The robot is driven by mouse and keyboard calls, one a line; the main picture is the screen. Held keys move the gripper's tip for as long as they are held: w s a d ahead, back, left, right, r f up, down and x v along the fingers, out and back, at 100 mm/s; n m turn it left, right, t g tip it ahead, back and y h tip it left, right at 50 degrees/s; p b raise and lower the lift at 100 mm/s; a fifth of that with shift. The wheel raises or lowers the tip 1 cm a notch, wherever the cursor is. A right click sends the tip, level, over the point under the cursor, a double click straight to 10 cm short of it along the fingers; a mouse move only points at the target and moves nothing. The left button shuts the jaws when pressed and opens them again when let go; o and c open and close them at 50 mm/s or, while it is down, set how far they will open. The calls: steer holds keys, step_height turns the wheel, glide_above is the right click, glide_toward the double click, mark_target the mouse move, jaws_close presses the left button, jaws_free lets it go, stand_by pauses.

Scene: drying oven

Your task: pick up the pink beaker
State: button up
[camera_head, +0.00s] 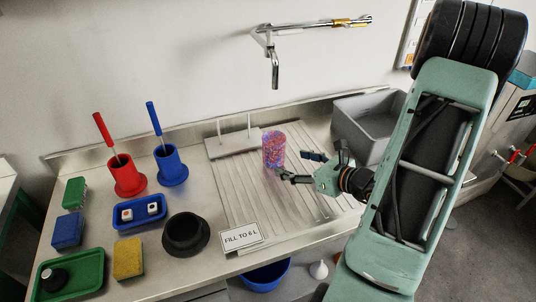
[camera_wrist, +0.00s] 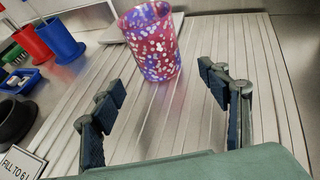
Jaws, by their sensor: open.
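The pink beaker (camera_head: 274,149) is a cylinder speckled pink, blue and white. It stands upright on the ribbed metal drainboard (camera_head: 238,190). In the wrist view the beaker (camera_wrist: 153,42) is ahead of the fingers, at the top middle, with its top rim close to the picture's upper edge. My gripper (camera_head: 300,167) is at the beaker's right in the head view. In the wrist view my gripper (camera_wrist: 163,108) shows its two dark-padded fingers spread wide with nothing between them. The beaker is beyond the fingertips and apart from them.
A grey basin (camera_head: 366,125) stands behind my arm on the right. A red holder (camera_head: 128,177), a blue holder (camera_head: 171,167), a blue tray (camera_head: 140,216) and a black bowl (camera_head: 186,234) are on the left. A "FILL TO 6 L" sign (camera_head: 241,237) stands at the front. A tap (camera_head: 275,70) hangs above.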

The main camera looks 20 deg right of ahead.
mark_target(281, 160)
steer(key=x, duration=0.3)
steer(key=shift+w+a+f, duration=0.15)
steer(key=shift+w, duration=0.05)
steer(key=shift+r+x, duration=0.2)
steer(key=shift+x, duration=1.15)
steer(key=shift+r+x, duration=0.2)
steer(key=shift+x, duration=1.15)
steer(key=shift+w, duration=0.15)
steer(key=shift+c, duration=0.4)
steer(key=c, duration=1.4)
steer(key=shift+o, duration=0.2)
steer(key=shift+r, duration=0.25)
